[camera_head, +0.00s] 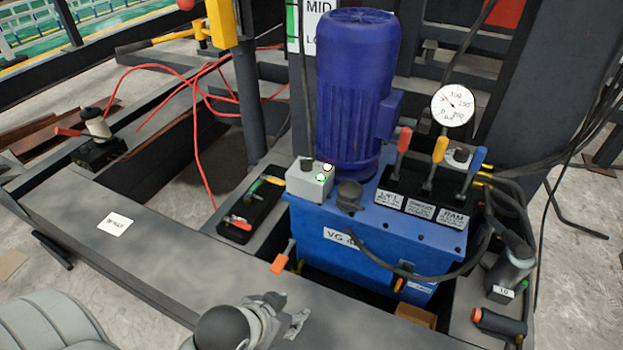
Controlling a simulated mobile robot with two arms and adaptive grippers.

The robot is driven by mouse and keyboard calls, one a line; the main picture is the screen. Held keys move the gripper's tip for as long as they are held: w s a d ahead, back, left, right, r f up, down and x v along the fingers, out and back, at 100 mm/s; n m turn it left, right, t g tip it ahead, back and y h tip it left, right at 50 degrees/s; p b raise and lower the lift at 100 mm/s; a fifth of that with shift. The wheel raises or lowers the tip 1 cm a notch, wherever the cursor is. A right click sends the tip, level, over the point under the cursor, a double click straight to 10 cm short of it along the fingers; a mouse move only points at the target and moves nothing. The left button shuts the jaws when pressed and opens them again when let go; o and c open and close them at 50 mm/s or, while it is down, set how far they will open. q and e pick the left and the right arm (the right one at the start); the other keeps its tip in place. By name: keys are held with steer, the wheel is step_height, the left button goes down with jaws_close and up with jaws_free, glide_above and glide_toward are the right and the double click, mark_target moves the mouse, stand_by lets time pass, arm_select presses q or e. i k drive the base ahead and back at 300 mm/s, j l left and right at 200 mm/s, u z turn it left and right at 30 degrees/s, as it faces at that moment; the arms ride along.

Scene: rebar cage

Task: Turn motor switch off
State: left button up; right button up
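A small light grey control box (304,184) sits on the blue power unit (385,236), at the left foot of the blue motor (352,90). It carries a small dark knob (306,164) on top. The knob's setting is too small to read. My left gripper (292,313) is low in the picture, below and in front of the box and well apart from it. Its fingers look spread and empty. My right gripper is not in view.
Levers with red, yellow and blue handles (439,150) stand right of the motor, below a round gauge (453,105). A black tool tray (250,206) lies left of the box. An orange-tipped lever (279,264) sticks out in front. The dark beam (190,255) has clear room.

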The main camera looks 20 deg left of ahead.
mark_target(306, 165)
steer(key=j+u, duration=0.1)
steer(key=u, duration=0.25)
steer(key=j+u, duration=0.1)
steer(key=u, duration=0.3)
